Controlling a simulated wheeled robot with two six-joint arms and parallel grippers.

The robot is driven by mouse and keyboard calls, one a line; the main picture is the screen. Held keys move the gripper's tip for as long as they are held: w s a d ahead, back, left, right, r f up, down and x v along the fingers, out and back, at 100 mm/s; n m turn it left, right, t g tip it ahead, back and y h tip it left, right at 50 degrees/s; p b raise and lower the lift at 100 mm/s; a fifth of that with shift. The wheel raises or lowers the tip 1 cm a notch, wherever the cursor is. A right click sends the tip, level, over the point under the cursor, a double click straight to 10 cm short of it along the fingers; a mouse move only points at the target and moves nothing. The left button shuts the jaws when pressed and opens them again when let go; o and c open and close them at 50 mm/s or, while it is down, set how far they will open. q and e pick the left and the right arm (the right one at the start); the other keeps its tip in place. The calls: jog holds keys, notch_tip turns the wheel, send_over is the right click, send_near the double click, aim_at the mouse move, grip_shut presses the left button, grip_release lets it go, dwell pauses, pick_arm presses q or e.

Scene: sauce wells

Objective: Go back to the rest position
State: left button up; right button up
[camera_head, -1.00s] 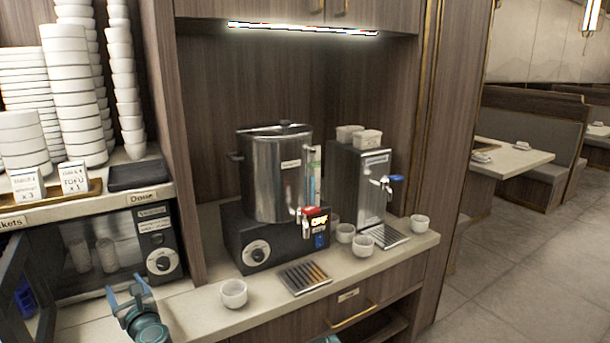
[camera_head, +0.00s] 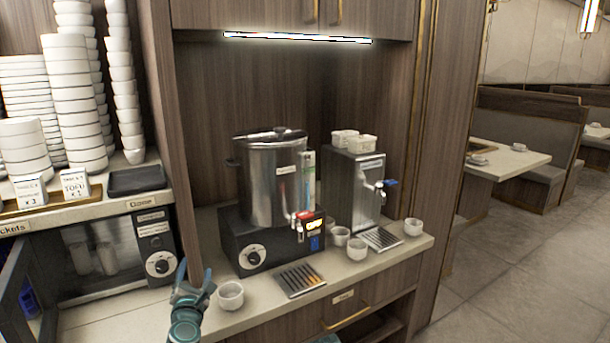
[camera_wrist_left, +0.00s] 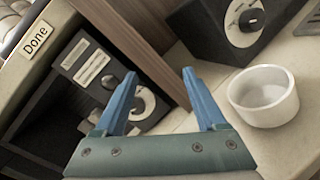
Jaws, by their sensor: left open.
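My left gripper (camera_head: 192,272) has blue fingers and a teal body. The white cup (camera_wrist_left: 264,96) stands upright to the right of the fingers there and looks empty. My right gripper is not in view.
A steel urn (camera_head: 275,178) on a black base and a steel dispenser (camera_head: 353,190) stand on the counter. Several white cups, such as this one (camera_head: 357,250), stand nearby. An open-fronted black appliance (camera_head: 100,268) is at left, below stacked white bowls (camera_head: 83,110). Open floor (camera_head: 500,275) lies right.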

pick_arm(q)
jog(key=d+m+h, duration=0.2)
jog(key=d+m, duration=0.1)
jog(key=d+m+g+h+p, duration=0.1)
jog(key=d+m+h, duration=0.1)
jog(key=d, duration=0.2)
jog(key=d+f+m+h, duration=0.1)
jog(key=d+m+h, duration=0.1)
jog(key=d+m, duration=0.1)
jog(key=shift+w+d+m+p, duration=0.2)
jog(key=shift+d+m+p, duration=0.15)
jog(key=shift+d, duration=0.2)
jog(key=s+d+f+m+g+h+p, duration=0.2)
jog(key=s+d+f+m+g, duration=0.2)
jog(key=d+m, duration=0.3)
jog(key=s+d+f+m+g+h+p, duration=0.1)
jog(key=s+d+f+m+g+h, duration=0.2)
jog(key=d+m, duration=0.35)
jog(key=s+a+f+m+g+y+p, duration=0.1)
jog(key=s+m+g+y, duration=0.3)
jog(key=s, duration=0.5)
jog(key=s+a+f+m+g+y+p, duration=0.1)
jog(key=s+f+m+g+y+p, duration=0.2)
jog(key=s+m+g, duration=0.3)
jog(key=s+f+m+y, duration=0.1)
jog(key=s+m, duration=0.1)
jog(key=shift+s+a+y, duration=0.2)
jog(key=shift+s+y, duration=0.1)
jog(key=shift+s, duration=0.05)
